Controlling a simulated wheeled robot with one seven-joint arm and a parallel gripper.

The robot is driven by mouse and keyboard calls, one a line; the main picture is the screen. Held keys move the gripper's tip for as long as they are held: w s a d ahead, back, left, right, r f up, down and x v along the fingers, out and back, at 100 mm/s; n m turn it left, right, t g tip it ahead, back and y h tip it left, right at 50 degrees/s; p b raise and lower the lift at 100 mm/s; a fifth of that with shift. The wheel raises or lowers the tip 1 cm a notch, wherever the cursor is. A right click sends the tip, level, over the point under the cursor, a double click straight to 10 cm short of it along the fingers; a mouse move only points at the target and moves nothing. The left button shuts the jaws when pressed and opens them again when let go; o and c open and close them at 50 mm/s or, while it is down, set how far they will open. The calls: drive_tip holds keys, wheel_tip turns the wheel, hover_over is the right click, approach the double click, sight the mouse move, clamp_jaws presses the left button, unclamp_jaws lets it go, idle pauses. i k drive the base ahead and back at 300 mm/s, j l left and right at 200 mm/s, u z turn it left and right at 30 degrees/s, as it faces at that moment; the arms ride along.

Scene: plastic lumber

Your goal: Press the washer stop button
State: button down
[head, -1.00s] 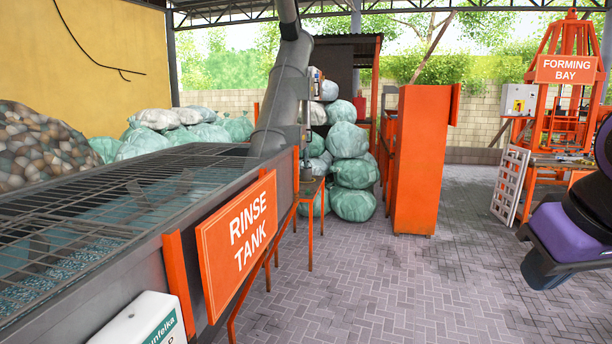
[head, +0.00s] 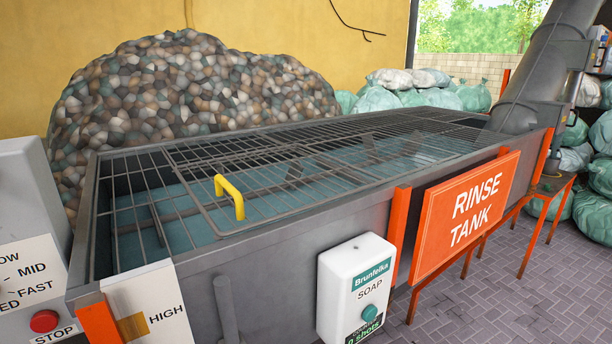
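A red round stop button (head: 44,321) sits at the lower left of the head view, with the word STOP printed below and right of it. It is on the white front panel of a grey machine (head: 28,190), partly cut off by the left edge. The panel also carries speed words, with MID and FAST readable. My gripper is not in the head view.
A rinse tank (head: 255,262) with a grate and yellow handle (head: 230,197) stands right of the machine. A white soap dispenser (head: 355,285) hangs on its front. A heap of mixed flakes or stones (head: 190,85) lies behind. Paved floor (head: 480,310) is free at lower right.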

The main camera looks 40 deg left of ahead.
sight(43, 323)
drive_tip(key=u, duration=2.9)
